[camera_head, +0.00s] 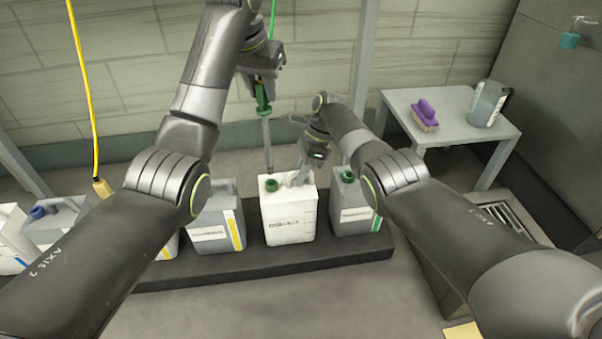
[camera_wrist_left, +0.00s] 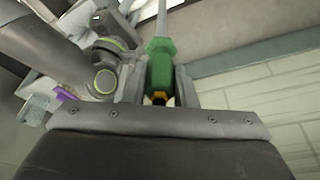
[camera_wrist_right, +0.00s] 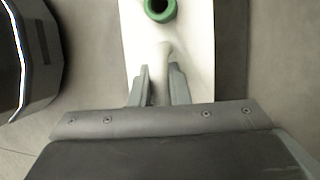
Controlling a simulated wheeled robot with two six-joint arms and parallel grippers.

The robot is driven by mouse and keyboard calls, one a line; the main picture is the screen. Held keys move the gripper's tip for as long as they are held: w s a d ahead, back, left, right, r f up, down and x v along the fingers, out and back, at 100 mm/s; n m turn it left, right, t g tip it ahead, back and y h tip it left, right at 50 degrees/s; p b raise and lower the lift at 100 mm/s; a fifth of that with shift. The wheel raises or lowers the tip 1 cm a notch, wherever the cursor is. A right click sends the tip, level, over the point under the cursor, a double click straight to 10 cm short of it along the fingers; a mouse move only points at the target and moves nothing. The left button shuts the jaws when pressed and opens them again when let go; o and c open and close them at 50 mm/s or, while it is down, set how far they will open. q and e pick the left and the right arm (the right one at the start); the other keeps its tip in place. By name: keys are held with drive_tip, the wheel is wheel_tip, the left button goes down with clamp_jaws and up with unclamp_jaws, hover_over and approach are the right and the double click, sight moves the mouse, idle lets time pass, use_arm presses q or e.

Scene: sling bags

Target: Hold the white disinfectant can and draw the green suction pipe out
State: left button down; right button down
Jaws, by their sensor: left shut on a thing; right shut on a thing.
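The white disinfectant can (camera_head: 289,222) stands upright on a dark low plinth. Its green-rimmed mouth (camera_head: 271,184) also shows in the right wrist view (camera_wrist_right: 160,10), with no pipe seen in it. The green suction pipe (camera_head: 262,95) has a green head and a grey tube (camera_head: 267,145) hanging down. The tube's lower end appears just above the mouth. My left gripper (camera_wrist_left: 159,92) is shut on the green head, high above the can. My right gripper (camera_head: 302,176) is shut on the can's handle (camera_wrist_right: 161,62), beside the mouth.
Grey cans stand on the plinth (camera_head: 265,262) on both sides, one left (camera_head: 216,220) and one right (camera_head: 352,205). A blue-capped can (camera_head: 52,225) is further left. A yellow hose (camera_head: 85,90) hangs at left. A side table (camera_head: 455,112) holds a purple brush (camera_head: 425,113) and a jug (camera_head: 486,103).

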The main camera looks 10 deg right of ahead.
idle(0.3)
drive_tip(key=c, duration=1.3)
unclamp_jaws()
drive_tip(key=shift+r, duration=0.1)
